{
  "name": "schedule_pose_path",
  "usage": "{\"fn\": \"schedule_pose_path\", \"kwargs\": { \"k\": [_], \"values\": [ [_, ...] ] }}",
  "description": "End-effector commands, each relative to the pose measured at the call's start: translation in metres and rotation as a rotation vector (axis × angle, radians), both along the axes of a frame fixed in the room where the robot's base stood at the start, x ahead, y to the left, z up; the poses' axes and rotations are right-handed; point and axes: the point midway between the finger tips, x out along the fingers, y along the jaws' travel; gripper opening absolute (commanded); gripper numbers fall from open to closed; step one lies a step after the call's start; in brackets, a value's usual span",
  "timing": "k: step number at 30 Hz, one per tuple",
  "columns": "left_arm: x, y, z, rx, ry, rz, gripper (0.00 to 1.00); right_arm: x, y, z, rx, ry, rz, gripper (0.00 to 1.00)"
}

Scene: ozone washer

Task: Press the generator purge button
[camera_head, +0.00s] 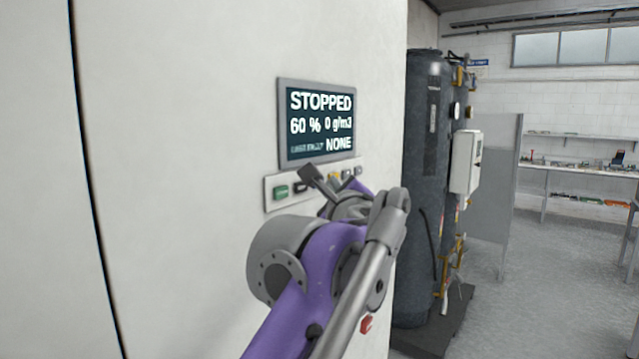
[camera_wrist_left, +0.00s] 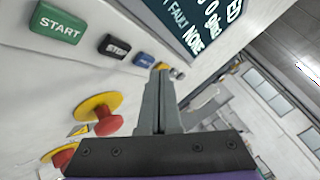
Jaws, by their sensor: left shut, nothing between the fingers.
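The white generator cabinet carries a button strip (camera_head: 272,204) under a screen. In the left wrist view are a green START button (camera_wrist_left: 58,23), a black STOP button (camera_wrist_left: 114,46) and a blue button (camera_wrist_left: 145,60) whose label I cannot read. My left gripper (camera_head: 308,173) is shut and empty in front of the strip. In the left wrist view its fingertips (camera_wrist_left: 160,74) appear just beside the blue button and partly cover the buttons beyond it. I cannot tell whether they touch the panel. Which button is purge is not readable. My right gripper is not in view.
The screen (camera_head: 318,121) reads STOPPED, 60 %, 0 g/m3, NONE. A red mushroom button on a yellow collar (camera_wrist_left: 108,122) sticks out near my left gripper, with another red knob (camera_wrist_left: 62,158) beyond it. A dark tank (camera_head: 425,190) stands right of the cabinet. Open floor lies farther right.

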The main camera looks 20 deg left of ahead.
Motion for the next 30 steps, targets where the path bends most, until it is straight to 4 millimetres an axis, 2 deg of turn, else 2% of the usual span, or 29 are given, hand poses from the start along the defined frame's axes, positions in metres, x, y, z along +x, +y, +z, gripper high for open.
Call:
{"fn": "schedule_pose_path", "kwargs": {
  "k": [30],
  "values": [
    [0.0029, 0.0082, -0.0001, 0.000, 0.000, 0.000, 0.00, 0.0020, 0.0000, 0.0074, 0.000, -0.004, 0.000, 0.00]
  ]
}}
